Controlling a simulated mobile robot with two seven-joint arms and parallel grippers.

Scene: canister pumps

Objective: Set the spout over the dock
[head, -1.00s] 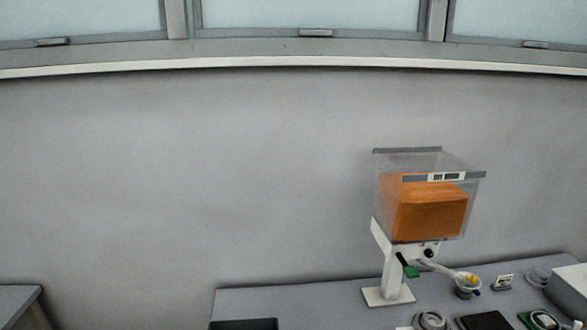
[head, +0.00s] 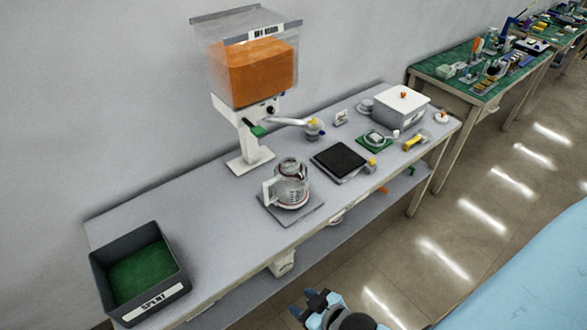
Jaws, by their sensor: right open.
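A canister dispenser (head: 258,75) with a clear hopper of orange contents stands on a white post at the back of the grey table. A pale spout arm (head: 287,122) reaches right from under the hopper. Its tip ends at a small grey cup-like piece (head: 314,132) with a yellow top; I cannot tell whether this is the dock or whether they touch. A glass jug (head: 291,184) with a white handle stands on a grey pad in front of the post. My right gripper (head: 318,298) is open and empty, low in front of the table, apart from everything. My left gripper is out of view.
A dark bin (head: 176,284) labelled SPENT, with a green floor, sits at the table's left end. A black square plate (head: 341,160), a green-based scale (head: 374,140) and a white box (head: 401,105) stand to the right. The table (head: 195,205) between bin and jug is bare.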

